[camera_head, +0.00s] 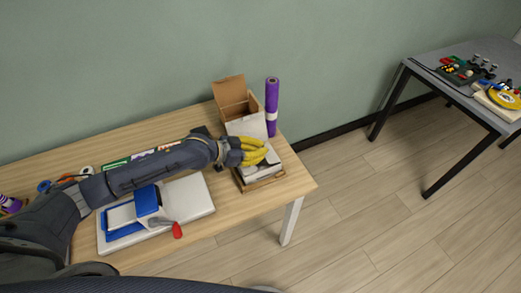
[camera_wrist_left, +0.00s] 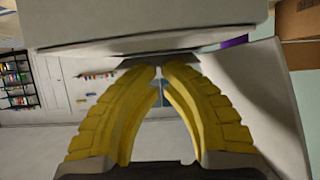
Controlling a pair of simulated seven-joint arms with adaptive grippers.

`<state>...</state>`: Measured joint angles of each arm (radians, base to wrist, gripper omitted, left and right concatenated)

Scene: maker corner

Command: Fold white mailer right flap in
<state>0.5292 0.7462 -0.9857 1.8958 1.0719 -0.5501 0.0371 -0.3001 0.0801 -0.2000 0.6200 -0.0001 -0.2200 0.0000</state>
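The white mailer (camera_head: 246,125) stands at the right end of the wooden table. It has white outer faces and a brown inside, and a brown panel (camera_head: 228,90) stands up at its back. My left gripper (camera_head: 266,150) is in front of it, over a white boxy part (camera_head: 270,168) near the table edge. In the left wrist view its yellow fingers (camera_wrist_left: 163,70) converge with tips together, close under a white panel (camera_wrist_left: 150,25). A white slanted panel (camera_wrist_left: 262,95) is to their right. No held flap is clear. The mailer's right flap is hard to single out. My right gripper is out of view.
A purple roll (camera_head: 271,105) stands upright right beside the mailer. A brown tray-like edge (camera_head: 262,183) lies under the white part. Beyond the table's right edge is open floor.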

